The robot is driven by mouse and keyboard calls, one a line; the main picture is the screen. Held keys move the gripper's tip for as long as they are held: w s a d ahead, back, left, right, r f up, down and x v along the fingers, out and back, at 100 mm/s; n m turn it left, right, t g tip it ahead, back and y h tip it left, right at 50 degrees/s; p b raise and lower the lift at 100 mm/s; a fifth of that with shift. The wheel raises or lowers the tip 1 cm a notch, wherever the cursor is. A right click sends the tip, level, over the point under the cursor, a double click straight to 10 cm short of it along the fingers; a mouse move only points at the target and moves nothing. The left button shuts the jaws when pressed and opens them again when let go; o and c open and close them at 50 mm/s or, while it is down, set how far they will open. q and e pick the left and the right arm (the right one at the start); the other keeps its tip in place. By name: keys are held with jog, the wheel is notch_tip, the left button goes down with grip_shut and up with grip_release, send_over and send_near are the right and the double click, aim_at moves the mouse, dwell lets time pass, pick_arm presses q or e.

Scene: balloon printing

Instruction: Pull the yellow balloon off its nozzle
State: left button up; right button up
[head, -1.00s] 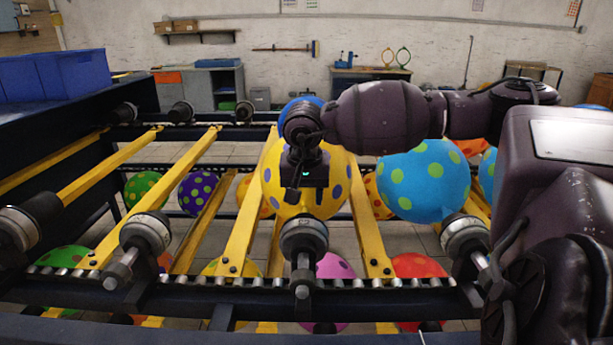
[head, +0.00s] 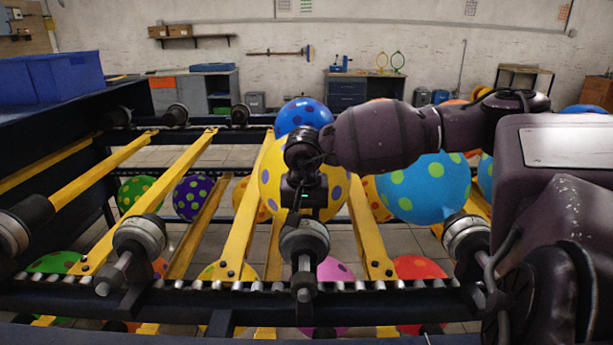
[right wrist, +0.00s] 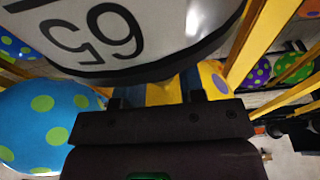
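The yellow balloon (head: 330,182) with purple dots sits in the middle of the head view, behind the front middle nozzle (head: 305,240). My right gripper (head: 302,212) points down in front of it, just above that nozzle. In the right wrist view my right gripper's fingers (right wrist: 160,90) stand apart, with yellow balloon surface (right wrist: 163,93) showing between them. A round end face marked 65 (right wrist: 103,30) is close by. Whether the fingers press on the balloon is hidden. My left gripper is not in view.
A large light-blue balloon with green dots (head: 428,188) hangs just right of the yellow one. A blue balloon (head: 303,115) is behind it. Yellow rails (head: 240,225) and other nozzles (head: 140,238) flank the middle nozzle. Blue bins (head: 50,77) stand at left.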

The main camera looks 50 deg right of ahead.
jog(key=c, duration=0.5)
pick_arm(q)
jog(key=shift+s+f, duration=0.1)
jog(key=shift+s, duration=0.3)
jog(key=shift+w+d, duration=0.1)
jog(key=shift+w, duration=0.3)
pick_arm(e)
jog(key=shift+w+d, duration=0.15)
jog(key=shift+d, duration=0.1)
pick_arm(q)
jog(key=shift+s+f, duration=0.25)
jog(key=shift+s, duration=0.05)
pick_arm(e)
jog(key=shift+w+d, duration=0.3)
